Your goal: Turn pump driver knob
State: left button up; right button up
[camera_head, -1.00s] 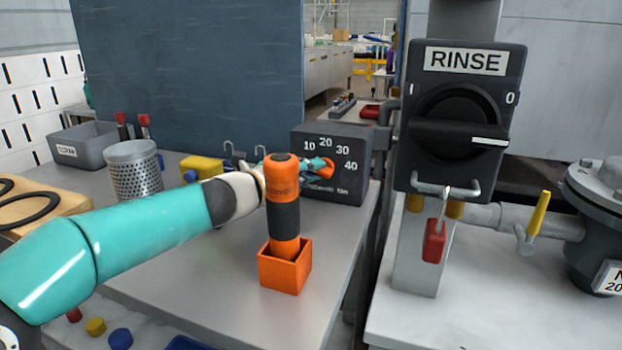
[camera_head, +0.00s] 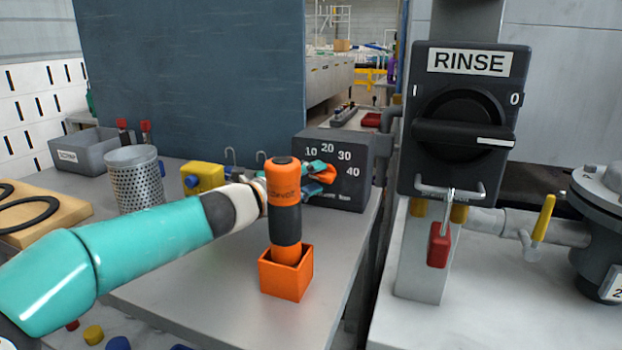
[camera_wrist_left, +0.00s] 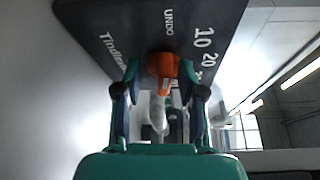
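The pump driver is a dark grey box (camera_head: 345,190) with 10 to 40 printed on its face. Its orange knob (camera_head: 328,174) is partly hidden by my left gripper. My left gripper (camera_head: 318,177) is at the box face, its two teal fingers spread apart, one above and one below the knob. In the left wrist view the orange knob (camera_wrist_left: 163,68) lies between the fingertips of my left gripper (camera_wrist_left: 161,72), with narrow gaps beside it. The fingers look open; contact cannot be told. My right gripper is not in view.
An orange and black tool (camera_head: 285,210) stands upright in an orange holder (camera_head: 286,278) right in front of my left wrist. A perforated metal cup (camera_head: 135,182) and yellow block (camera_head: 203,176) are to the left. The RINSE switch (camera_head: 462,125) with a red padlock (camera_head: 438,245) is at right.

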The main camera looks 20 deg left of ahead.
pick_arm(q)
jog(key=shift+r, duration=0.3)
notch_tip(320, 180, up, 9)
jog(key=shift+f, duration=0.2)
jog(key=shift+r, duration=0.45)
dwell(0.5)
